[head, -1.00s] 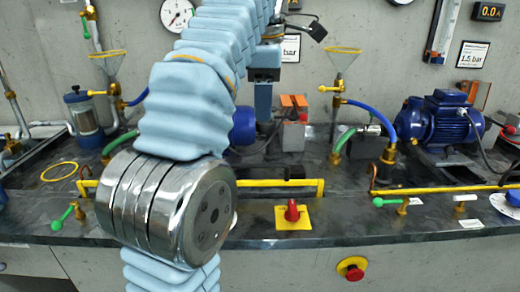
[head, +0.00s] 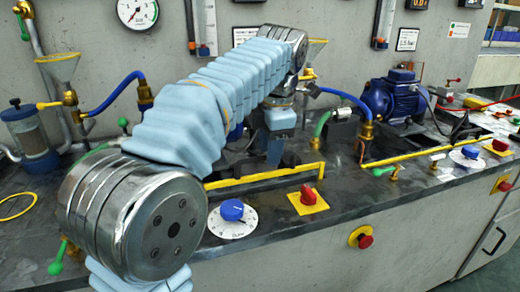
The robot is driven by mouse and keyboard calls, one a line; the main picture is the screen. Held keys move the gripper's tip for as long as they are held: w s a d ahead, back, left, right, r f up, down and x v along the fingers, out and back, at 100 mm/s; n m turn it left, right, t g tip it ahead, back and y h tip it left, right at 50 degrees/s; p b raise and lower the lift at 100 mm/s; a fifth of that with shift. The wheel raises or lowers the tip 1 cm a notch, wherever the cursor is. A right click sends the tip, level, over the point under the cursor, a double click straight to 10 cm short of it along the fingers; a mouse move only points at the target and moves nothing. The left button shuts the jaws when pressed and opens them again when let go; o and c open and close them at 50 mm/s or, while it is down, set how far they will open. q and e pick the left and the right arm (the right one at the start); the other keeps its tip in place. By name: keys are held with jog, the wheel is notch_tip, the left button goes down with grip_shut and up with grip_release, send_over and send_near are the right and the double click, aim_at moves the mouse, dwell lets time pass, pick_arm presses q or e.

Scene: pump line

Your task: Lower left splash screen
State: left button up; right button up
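A yellow bar with an upturned right end (head: 262,178) runs along the front of the left bench section. It may be the edge of the left splash screen; I cannot make out a clear panel. My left arm, in a pale blue sleeve, crosses in front and hides the bar's left part. My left gripper (head: 273,158) hangs from the wrist, pointing down just behind the bar. Its fingers are small and dark, and I cannot tell whether they are open or touch anything. My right gripper is out of view.
A second yellow bar (head: 420,152) lies to the right. A blue dial (head: 232,211), a red knob (head: 307,195) and a red stop button (head: 362,238) are at the front. A blue pump (head: 392,97), hoses and a funnel (head: 58,68) stand behind.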

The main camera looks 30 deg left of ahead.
aim_at(269, 173)
pick_arm(q)
jog(key=shift+f, duration=0.1)
jog(key=shift+c, duration=0.5)
grip_shut()
notch_tip(269, 173, down, 4)
jog(key=b, duration=0.4)
jog(key=shift+f+b, duration=0.25)
jog(key=shift+b, duration=0.15)
jog(key=shift+s+r, duration=0.1)
jog(key=shift+o, duration=0.5)
grip_release()
